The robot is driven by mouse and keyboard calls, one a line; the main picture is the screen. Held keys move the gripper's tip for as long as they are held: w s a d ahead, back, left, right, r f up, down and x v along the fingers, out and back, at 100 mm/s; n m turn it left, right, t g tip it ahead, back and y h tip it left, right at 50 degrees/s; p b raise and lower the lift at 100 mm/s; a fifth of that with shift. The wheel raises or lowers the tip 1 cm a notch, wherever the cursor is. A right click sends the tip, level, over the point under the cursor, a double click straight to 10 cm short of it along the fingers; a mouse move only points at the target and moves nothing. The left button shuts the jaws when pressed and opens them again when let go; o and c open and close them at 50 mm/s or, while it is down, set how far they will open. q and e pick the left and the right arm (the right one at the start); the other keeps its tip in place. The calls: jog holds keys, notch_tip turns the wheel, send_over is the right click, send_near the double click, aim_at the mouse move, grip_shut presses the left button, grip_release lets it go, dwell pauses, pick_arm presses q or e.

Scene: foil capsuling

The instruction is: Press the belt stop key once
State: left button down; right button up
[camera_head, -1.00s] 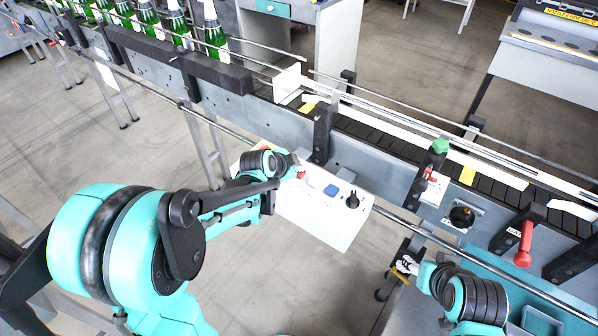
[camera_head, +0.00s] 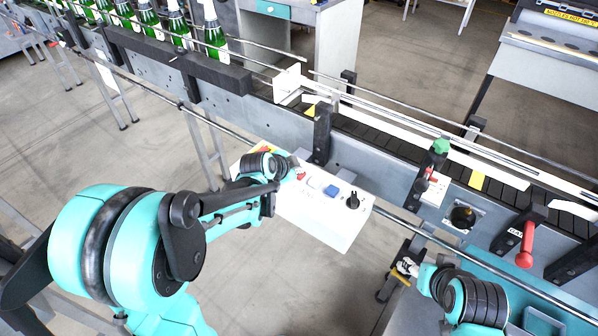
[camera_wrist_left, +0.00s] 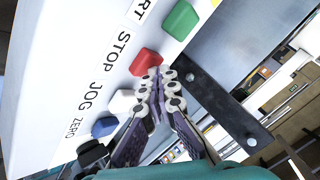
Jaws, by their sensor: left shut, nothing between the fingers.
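The control box (camera_head: 320,215) hangs on the near side of the conveyor. Its keys show large in the left wrist view: a red key (camera_wrist_left: 146,62) beside the printed word STOP, a green key (camera_wrist_left: 180,20), a white key (camera_wrist_left: 122,102) by JOG and a blue key (camera_wrist_left: 104,127) by ZERO. My left gripper (camera_wrist_left: 158,76) is shut and empty, its tips right at the red key's edge; I cannot tell whether they touch it. In the head view the red key (camera_head: 301,175) shows beside the left gripper. My right gripper (camera_head: 405,268) is at lower right, too small to read.
Green bottles (camera_head: 213,35) stand in a row on the conveyor at upper left. A green knob (camera_head: 440,146), a red handle (camera_head: 525,245) and a black knob (camera_head: 352,200) stand out nearby.

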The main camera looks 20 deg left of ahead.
pick_arm(q)
jog(key=shift+r+p, duration=0.7)
jog(key=shift+r, duration=0.2)
notch_tip(320, 180, up, 5)
jog(key=p, duration=0.4)
jog(key=shift+r, duration=0.1)
dwell(0.4)
jog(key=s+r+n+g+y, duration=0.1)
jog(key=s+n, duration=1)
jog(key=s, duration=1.4)
notch_tip(320, 180, up, 2)
jog(key=shift+r+n+g+y, duration=0.1)
jog(key=shift+n+g+y, duration=0.3)
jog(key=shift+y, duration=0.2)
